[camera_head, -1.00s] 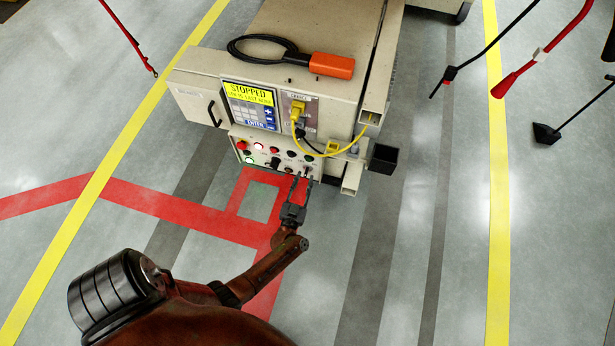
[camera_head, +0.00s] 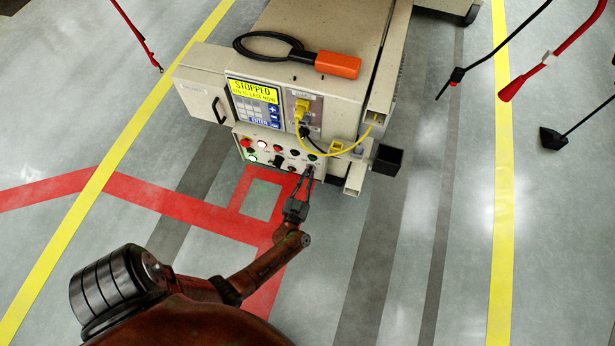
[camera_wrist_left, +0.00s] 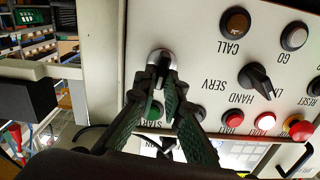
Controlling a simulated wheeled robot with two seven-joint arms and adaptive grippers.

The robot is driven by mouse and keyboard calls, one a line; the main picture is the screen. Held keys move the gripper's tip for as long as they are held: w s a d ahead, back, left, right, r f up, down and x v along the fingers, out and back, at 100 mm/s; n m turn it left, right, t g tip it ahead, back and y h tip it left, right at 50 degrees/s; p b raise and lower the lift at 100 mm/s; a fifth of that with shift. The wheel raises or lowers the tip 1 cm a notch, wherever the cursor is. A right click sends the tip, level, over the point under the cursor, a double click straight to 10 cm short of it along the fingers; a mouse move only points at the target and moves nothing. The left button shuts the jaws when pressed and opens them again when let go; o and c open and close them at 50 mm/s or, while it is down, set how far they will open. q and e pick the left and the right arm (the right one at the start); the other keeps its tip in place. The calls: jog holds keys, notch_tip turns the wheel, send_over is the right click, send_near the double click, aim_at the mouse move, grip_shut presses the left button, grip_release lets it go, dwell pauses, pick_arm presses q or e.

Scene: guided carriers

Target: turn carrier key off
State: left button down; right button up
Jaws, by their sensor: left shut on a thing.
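The carrier (camera_head: 215,60) is a beige cart with a lit yellow display (camera_head: 252,92) that reads STOPPED. Its front control panel (camera_head: 240,140) bears buttons and switches. My left gripper (camera_head: 308,170) reaches the lower right of this panel. In the left wrist view its fingers (camera_wrist_left: 161,72) are shut on the carrier key at a round silver key switch (camera_wrist_left: 161,56). The fingertips mostly hide the key, so its turn angle cannot be told. A black selector knob (camera_wrist_left: 256,77) sits beside it, near the words SERV and HAND. My right gripper is not in view.
A yellow cable (camera_head: 335,153) loops from a plug above the panel, close to my left gripper. A black box (camera_head: 387,160) juts out at the carrier's right corner. An orange handset (camera_head: 338,64) lies on top. The floor in front is clear.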

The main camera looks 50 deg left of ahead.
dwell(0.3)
pick_arm(q)
jog(key=shift+s+a+f+n, duration=0.1)
jog(key=shift+n, duration=1.75)
jog(key=shift+s+a+n, duration=0.1)
jog(key=shift+n, duration=1.75)
jog(key=c, duration=2)
grip_release()
